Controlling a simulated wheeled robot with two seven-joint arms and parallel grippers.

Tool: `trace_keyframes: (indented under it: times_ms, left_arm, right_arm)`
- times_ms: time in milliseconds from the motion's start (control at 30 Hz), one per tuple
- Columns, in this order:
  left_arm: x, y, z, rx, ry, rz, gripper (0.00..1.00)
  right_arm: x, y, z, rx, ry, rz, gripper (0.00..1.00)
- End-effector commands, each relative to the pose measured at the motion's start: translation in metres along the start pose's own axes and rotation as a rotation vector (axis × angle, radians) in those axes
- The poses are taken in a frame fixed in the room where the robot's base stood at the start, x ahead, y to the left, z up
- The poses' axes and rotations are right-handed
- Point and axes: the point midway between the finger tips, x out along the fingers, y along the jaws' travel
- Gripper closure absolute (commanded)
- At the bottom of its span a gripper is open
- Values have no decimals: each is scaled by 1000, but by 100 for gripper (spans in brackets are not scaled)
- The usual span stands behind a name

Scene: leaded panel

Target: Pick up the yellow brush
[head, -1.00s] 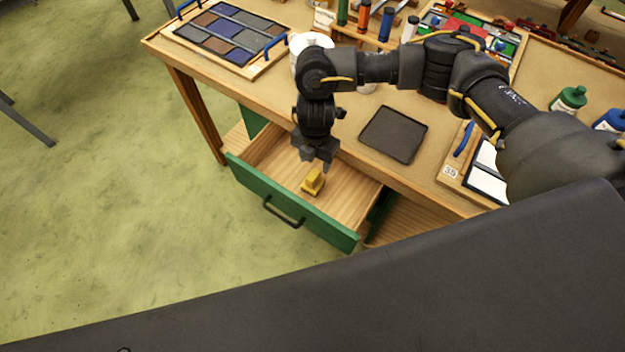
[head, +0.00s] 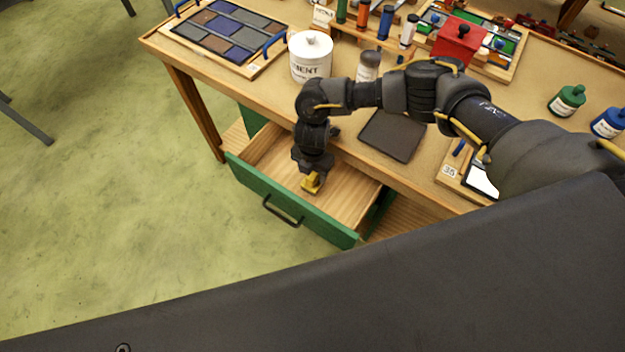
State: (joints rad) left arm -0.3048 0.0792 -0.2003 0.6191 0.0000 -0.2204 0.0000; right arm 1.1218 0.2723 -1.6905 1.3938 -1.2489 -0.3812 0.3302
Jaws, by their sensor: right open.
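The yellow brush (head: 311,185) lies on the wooden floor of the open green-fronted drawer (head: 345,198). My right gripper (head: 313,174) is down in the drawer, right over the brush, with its open fingers at the brush's upper part. The gripper hides part of the brush, and I cannot tell whether the fingers touch it. My left gripper is not in view.
The drawer's green front (head: 285,208) with its black handle (head: 283,211) faces the floor.

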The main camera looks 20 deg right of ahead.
Motion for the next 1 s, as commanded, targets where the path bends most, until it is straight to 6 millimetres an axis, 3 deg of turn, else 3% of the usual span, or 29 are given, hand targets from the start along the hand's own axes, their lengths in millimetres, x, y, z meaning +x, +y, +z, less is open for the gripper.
trace_keyframes:
  times_ms: [67,467,833,1000]
  left_arm:
    - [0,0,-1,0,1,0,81]
    - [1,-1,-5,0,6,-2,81]
    - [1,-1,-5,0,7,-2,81]
    - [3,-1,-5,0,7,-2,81]
  right_arm:
    - [0,0,0,0,0,0,47]
    - [-1,0,0,0,0,0,100]
    - [-4,0,0,0,0,1,100]
    - [-27,1,1,-1,0,4,100]
